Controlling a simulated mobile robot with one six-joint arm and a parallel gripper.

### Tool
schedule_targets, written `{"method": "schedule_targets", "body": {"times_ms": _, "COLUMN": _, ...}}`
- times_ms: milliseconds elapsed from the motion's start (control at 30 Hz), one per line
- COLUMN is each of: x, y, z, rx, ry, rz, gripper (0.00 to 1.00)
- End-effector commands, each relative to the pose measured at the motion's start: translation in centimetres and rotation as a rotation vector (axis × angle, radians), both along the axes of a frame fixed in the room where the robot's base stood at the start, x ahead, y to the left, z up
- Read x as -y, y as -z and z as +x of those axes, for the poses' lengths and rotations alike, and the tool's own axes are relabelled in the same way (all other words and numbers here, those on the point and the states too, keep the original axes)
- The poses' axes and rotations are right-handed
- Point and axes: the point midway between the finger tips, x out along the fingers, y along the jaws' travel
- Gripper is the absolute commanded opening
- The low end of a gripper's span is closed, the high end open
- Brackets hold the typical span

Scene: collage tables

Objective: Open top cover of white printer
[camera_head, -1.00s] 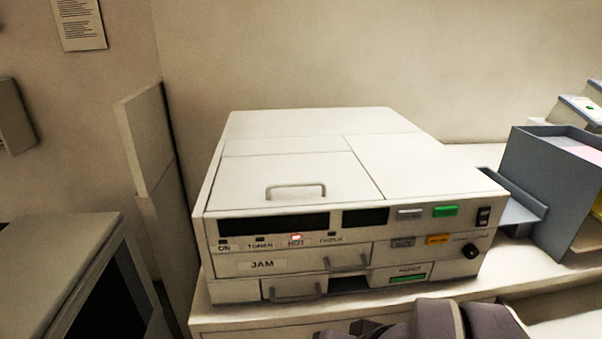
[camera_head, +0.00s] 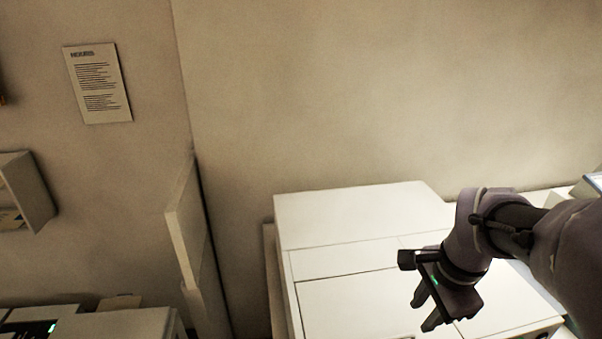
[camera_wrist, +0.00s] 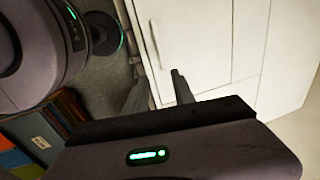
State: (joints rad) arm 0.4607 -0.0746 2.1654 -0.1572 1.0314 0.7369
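The white printer (camera_head: 360,215) fills the lower middle of the head view, its front cut off by the bottom edge. Its top cover (camera_head: 345,300) lies flat and closed. A sliver of the cover's handle (camera_head: 405,336) shows at the bottom edge. My gripper (camera_head: 420,317) hangs above the printer's top with its fingers pointing down and apart. In the wrist view, the cover (camera_wrist: 195,45) and its light handle (camera_wrist: 154,45) are just beyond the fingertips of my gripper (camera_wrist: 158,80).
A wall panel (camera_head: 187,225) stands left of the printer. A wall box (camera_head: 28,190) and a notice (camera_head: 98,85) hang on the left wall. Another machine (camera_head: 120,322) is at lower left. Free air lies above the printer up to the back wall.

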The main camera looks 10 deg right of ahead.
Motion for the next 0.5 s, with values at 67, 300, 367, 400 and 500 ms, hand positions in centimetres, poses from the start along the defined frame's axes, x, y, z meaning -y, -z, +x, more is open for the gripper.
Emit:
{"method": "schedule_targets", "body": {"times_ms": 67, "x": -0.1, "y": 2.6, "z": 0.4, "rx": -0.004, "ry": -0.002, "rz": 0.003, "gripper": 0.31}}
{"method": "schedule_targets", "body": {"times_ms": 300, "x": -0.1, "y": 8.4, "z": 1.6, "rx": -0.002, "ry": -0.002, "rz": 0.002, "gripper": 0.31}}
{"method": "schedule_targets", "body": {"times_ms": 367, "x": -0.1, "y": 9.3, "z": 1.8, "rx": -0.001, "ry": -0.003, "rz": 0.0, "gripper": 0.31}}
{"method": "schedule_targets", "body": {"times_ms": 400, "x": -0.1, "y": 9.7, "z": 1.9, "rx": 0.0, "ry": -0.003, "rz": 0.0, "gripper": 0.31}}
{"method": "schedule_targets", "body": {"times_ms": 500, "x": -0.1, "y": 10.3, "z": 2.1, "rx": 0.001, "ry": -0.002, "rz": 0.0, "gripper": 0.31}}
